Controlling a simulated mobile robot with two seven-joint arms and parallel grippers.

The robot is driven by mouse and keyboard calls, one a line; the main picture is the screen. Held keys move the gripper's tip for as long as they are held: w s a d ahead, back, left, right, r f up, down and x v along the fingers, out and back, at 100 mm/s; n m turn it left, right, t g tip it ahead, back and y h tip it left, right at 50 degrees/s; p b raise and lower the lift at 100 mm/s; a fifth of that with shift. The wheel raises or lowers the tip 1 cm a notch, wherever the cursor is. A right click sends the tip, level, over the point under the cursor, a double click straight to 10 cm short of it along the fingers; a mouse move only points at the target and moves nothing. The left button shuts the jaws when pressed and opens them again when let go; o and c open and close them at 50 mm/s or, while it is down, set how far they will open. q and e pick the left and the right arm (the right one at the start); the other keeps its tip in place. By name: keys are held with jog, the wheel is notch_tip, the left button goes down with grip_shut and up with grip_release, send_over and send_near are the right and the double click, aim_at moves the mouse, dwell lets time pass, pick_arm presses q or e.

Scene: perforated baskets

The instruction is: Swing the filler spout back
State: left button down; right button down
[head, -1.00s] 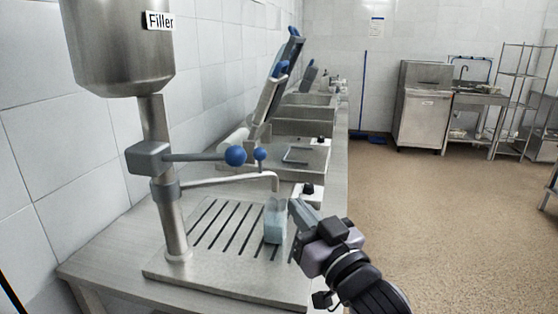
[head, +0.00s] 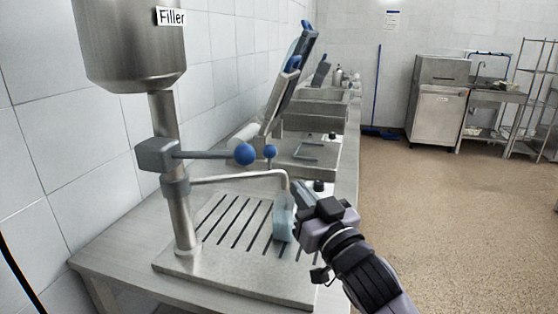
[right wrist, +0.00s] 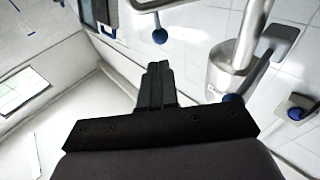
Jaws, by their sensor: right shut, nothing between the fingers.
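The filler (head: 133,45) is a steel hopper on a post at the left of the head view. Its thin bent spout (head: 235,178) reaches right from a collar on the post, and its end points down over a light-blue, see-through container (head: 283,224). A lever with a blue ball (head: 244,154) sits above the spout. My right gripper (head: 297,187) is shut and empty, close to the right of the spout's end; whether it touches is unclear. The shut fingers also show in the right wrist view (right wrist: 157,68). My left gripper is out of view.
The container stands on a slotted drip plate (head: 235,285) on the steel counter. Farther back stand a second station with a tilted blue-edged part (head: 280,95) and basins. A tiled wall bounds the left. Open brown floor (head: 450,220) lies to the right.

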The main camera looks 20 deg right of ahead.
aim_at(273, 155)
jog(key=p+x, duration=0.1)
jog(key=x, duration=0.9)
jog(key=shift+p, duration=0.4)
jog(key=shift+w, duration=0.15)
